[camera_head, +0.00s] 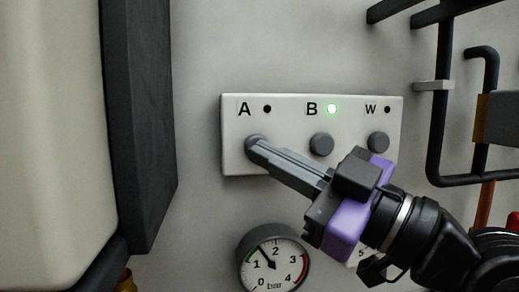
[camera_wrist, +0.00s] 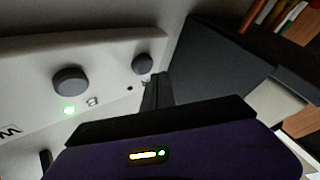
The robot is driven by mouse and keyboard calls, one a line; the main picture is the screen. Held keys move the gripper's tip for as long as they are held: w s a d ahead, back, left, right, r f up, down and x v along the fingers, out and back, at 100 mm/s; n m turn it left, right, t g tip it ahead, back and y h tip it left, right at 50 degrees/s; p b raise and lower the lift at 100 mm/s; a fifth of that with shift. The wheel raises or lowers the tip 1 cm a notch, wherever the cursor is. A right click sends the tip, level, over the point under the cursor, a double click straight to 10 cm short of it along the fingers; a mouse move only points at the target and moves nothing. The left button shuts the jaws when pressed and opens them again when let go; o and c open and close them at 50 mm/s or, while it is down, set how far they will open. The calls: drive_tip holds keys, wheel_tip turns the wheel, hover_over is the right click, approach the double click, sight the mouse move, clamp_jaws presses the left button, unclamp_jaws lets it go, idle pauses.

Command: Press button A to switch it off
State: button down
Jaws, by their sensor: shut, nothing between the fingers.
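A pale panel (camera_head: 285,168) on the wall carries three dark round buttons labelled A, B and W. Button A (camera_head: 251,140) is at the left, partly hidden behind my fingertips. The lamp beside letter A (camera_head: 267,109) is dark. Button B (camera_head: 321,144) is in the middle, and its lamp (camera_head: 332,108) glows green. Button W (camera_head: 378,142) is at the right with a dark lamp (camera_head: 387,109). My gripper (camera_head: 256,147) is shut and empty, its tips at button A; whether they touch cannot be told. In the wrist view, button A (camera_wrist: 142,62) shows near the fingers and button B (camera_wrist: 70,80) farther left.
A pressure gauge (camera_head: 273,262) sits on the wall below the panel. A dark upright slab (camera_head: 140,120) stands beside a cream casing (camera_head: 50,130) at the left. Black pipes (camera_head: 437,130) run at the right. Bare wall lies between the slab and the panel.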

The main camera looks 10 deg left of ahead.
drive_tip(key=shift+s+d, duration=0.2)
drive_tip(key=shift+s, duration=0.55)
drive_tip(key=shift+s+d, duration=0.25)
drive_tip(key=shift+s, duration=0.5)
drive_tip(key=shift+s+d, duration=0.2)
drive_tip(key=shift+s, duration=0.55)
wheel_tip(320, 180, up, 4)
drive_tip(key=d+m+t, duration=0.2)
drive_tip(key=d+t, duration=0.1)
drive_tip(key=w+d+f+m+t+h, duration=0.4)
drive_tip(key=d+f+m+t+h, duration=0.1)
drive_tip(key=d+m+t, duration=0.3)
drive_tip(key=s+d+f+m+h, duration=0.1)
drive_tip(key=d+f+m+h, duration=0.25)
drive_tip(key=f, duration=0.25)
drive_tip(key=s+d+f+m+t+h, duration=0.1)
drive_tip(key=d+f+m+h, duration=0.1)
drive_tip(key=f+m+h, duration=0.3)
drive_tip(key=s+d+f+m+h, duration=0.1)
drive_tip(key=s+d+f+h, duration=0.15)
drive_tip(key=f, duration=0.55)
drive_tip(key=s+d+f+n+g+h, duration=0.1)
drive_tip(key=s+f+g, duration=0.7)
drive_tip(key=s+f, duration=1.7)
drive_tip(key=s+n+h, duration=0.1)
drive_tip(key=s, duration=0.2)
drive_tip(key=shift+s+d, duration=0.2)
drive_tip(key=shift+d, duration=0.2)
